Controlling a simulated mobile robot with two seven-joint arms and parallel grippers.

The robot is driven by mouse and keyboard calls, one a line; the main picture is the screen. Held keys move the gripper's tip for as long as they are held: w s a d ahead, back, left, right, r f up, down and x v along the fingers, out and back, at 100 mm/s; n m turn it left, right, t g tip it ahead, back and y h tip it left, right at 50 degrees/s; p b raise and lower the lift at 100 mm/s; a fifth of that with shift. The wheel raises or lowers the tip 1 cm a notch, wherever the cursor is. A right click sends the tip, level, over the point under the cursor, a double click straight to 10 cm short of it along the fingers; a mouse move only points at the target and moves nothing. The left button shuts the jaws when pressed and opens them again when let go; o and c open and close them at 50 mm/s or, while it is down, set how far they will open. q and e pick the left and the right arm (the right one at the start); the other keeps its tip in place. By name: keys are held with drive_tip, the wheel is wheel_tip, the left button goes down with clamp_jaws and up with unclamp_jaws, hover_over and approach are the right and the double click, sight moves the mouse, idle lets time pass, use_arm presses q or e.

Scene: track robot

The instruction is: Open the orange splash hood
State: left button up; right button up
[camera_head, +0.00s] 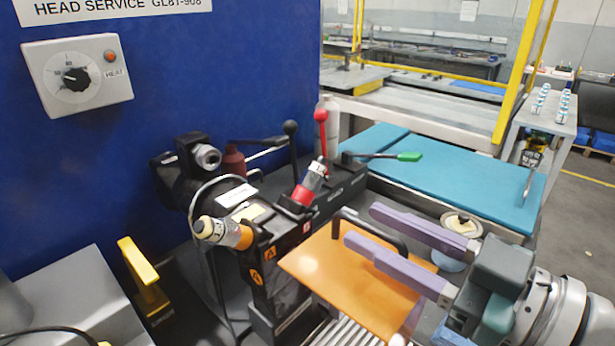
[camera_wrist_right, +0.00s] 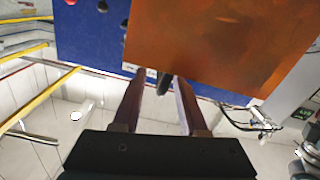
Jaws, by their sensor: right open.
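The orange splash hood (camera_head: 345,280) is a flat, tilted orange panel in front of the black machine, with a black arched handle (camera_head: 345,213) along its upper edge. My right gripper (camera_head: 362,225) comes in from the right, with two long purple fingers, open. In the head view the handle shows between the fingers. In the right wrist view the hood (camera_wrist_right: 225,45) fills the upper right, and the dark handle (camera_wrist_right: 165,84) shows between the fingertips of my right gripper (camera_wrist_right: 158,78). I cannot tell whether a finger touches it. My left gripper is not in view.
The black machine (camera_head: 275,250) has levers with red (camera_head: 320,115), black and green (camera_head: 409,156) knobs close behind the hood. A blue wall (camera_head: 250,60) with a heat dial (camera_head: 76,77) stands at the left. A teal-topped bench (camera_head: 450,180) lies behind my right gripper.

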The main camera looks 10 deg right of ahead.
sight(341, 213)
drive_tip(key=shift+x, duration=1.95)
clamp_jaws()
